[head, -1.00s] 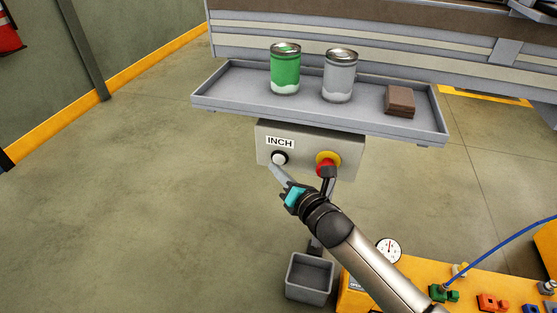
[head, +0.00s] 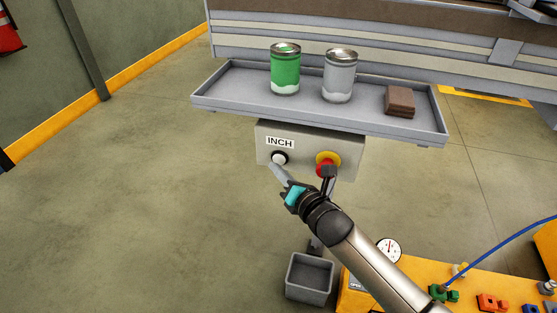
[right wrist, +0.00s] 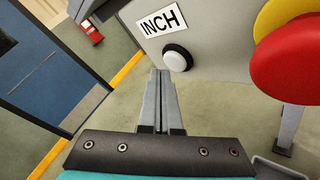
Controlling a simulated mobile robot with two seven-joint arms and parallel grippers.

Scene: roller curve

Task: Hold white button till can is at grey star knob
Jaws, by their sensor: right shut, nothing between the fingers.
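The white button (head: 280,158) sits in a black ring under the INCH label on a grey control box (head: 345,147). It also shows in the right wrist view (right wrist: 178,58), just right of and above the fingertips. My right gripper (head: 274,166) is shut and empty, its tips close to the lower left of the button; I see no clear contact. A green can (head: 285,70) and a grey can (head: 340,76) stand upright on the grey tray (head: 235,101) above the box. I cannot make out a grey star knob. My left gripper is not in view.
A red mushroom button on a yellow collar (head: 321,157) sits right of the white button, near my right arm. A brown block (head: 400,101) lies on the tray. Below are a grey bin (head: 309,279) and an orange bench (head: 465,295) with a gauge. The floor at left is clear.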

